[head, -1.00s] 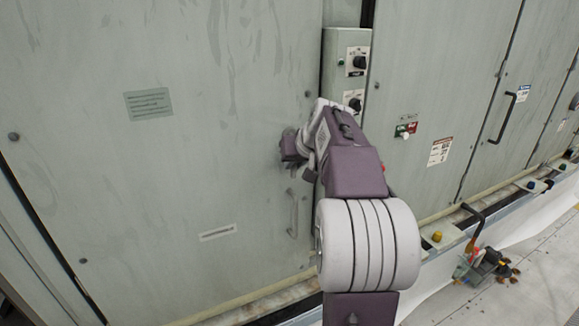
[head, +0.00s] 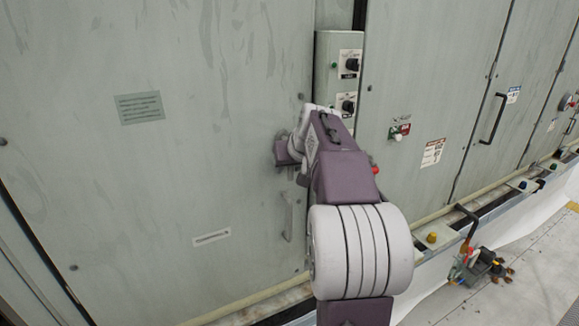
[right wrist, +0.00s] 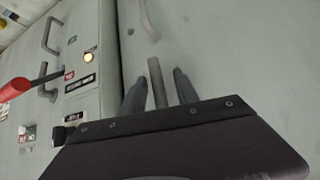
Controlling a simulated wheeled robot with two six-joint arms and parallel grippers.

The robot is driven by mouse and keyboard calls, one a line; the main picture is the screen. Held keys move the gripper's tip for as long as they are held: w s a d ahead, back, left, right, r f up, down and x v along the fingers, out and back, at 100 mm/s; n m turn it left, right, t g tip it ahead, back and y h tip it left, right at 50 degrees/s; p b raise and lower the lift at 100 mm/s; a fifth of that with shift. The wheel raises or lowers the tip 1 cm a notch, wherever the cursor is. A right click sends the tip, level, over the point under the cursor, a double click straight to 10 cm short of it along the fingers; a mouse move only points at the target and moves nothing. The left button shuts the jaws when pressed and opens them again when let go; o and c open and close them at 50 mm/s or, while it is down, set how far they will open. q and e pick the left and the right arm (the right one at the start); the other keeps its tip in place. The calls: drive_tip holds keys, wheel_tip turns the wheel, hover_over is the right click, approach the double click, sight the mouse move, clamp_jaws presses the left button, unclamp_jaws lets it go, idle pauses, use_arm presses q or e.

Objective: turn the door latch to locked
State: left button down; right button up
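My right gripper (head: 288,152) is at the right edge of the large grey-green door (head: 150,180), above its pale bar handle (head: 288,217). In the right wrist view the two dark fingers (right wrist: 160,90) stand apart, one on each side of a short grey bar (right wrist: 156,80). This bar looks like the door latch. A gap shows on its right side; the gripper is not closed on it. The latch is hidden behind my gripper in the head view. The curved handle (right wrist: 148,18) also shows beyond the fingertips. My left gripper is not in view.
A control box with black knobs (head: 348,105) stands just right of the door edge. A red-tipped lever (right wrist: 15,88) sticks out beside my gripper. Further right are panels with a black handle (head: 493,118). A cluttered tool holder (head: 478,267) is at lower right.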

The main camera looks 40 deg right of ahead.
drive_tip(key=v, duration=0.9)
